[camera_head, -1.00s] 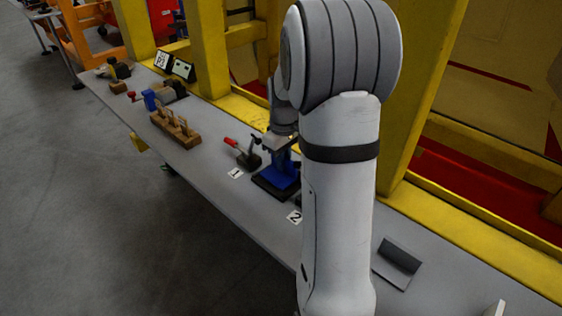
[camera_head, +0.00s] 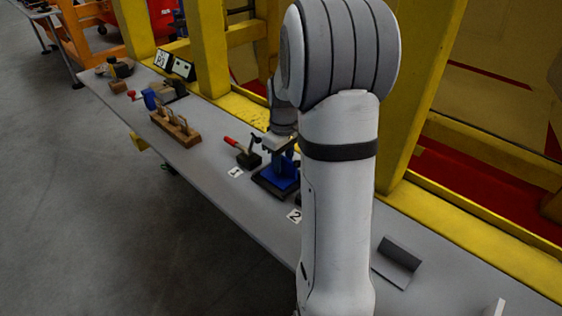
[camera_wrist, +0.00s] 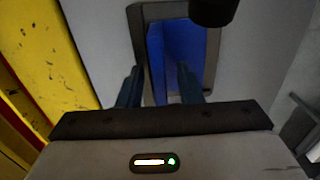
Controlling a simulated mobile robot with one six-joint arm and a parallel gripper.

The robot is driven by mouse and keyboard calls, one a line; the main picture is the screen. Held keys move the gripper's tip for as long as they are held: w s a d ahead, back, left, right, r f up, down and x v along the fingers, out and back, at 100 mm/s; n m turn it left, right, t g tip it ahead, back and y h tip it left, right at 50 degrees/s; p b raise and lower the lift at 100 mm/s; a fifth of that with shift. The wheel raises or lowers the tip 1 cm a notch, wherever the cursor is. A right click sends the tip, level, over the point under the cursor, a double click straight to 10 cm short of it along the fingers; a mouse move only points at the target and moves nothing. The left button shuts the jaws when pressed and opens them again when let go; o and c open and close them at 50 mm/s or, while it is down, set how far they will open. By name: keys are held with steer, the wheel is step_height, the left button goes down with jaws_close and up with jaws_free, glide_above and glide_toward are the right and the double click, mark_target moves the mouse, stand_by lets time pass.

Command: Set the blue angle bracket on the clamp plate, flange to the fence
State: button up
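The blue angle bracket (camera_head: 279,175) sits on the dark clamp plate (camera_head: 264,188) on the bench. In the wrist view the bracket (camera_wrist: 186,48) lies inside the plate's dark rim (camera_wrist: 137,30), with its upright flange toward the left. Whether the flange touches the fence cannot be told. My gripper (camera_head: 278,145) is directly above the bracket, pointing down. In the wrist view my gripper (camera_wrist: 159,86) has its two fingers apart, on either side of the flange, with a gap visible on the right. The fingertips are dim and partly hidden in the head view.
A toggle clamp with a red handle (camera_head: 233,143) stands left of the plate. Labels 1 (camera_head: 235,172) and 2 (camera_head: 294,215) lie nearby. A wooden block (camera_head: 175,128) is farther left. A grey angled piece (camera_head: 397,262) lies right. Yellow posts (camera_head: 208,50) stand behind the bench.

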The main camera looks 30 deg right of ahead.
mark_target(283, 157)
step_height(283, 157, up, 12)
steer(key=s+a+f+m+t, duration=0.1)
steer(key=s+a+f+m, duration=0.1)
steer(key=s+a, duration=0.5)
steer(key=s+a+f+m+t, duration=0.1)
steer(key=s+a+m, duration=0.1)
steer(key=s+a, duration=0.6)
steer(key=s, duration=0.4)
steer(key=shift+s+f+t, duration=0.15)
steer(key=shift+f+t, duration=0.15)
steer(key=shift+f, duration=0.1)
steer(key=shift+w, duration=0.2)
steer(key=shift+c, duration=0.2)
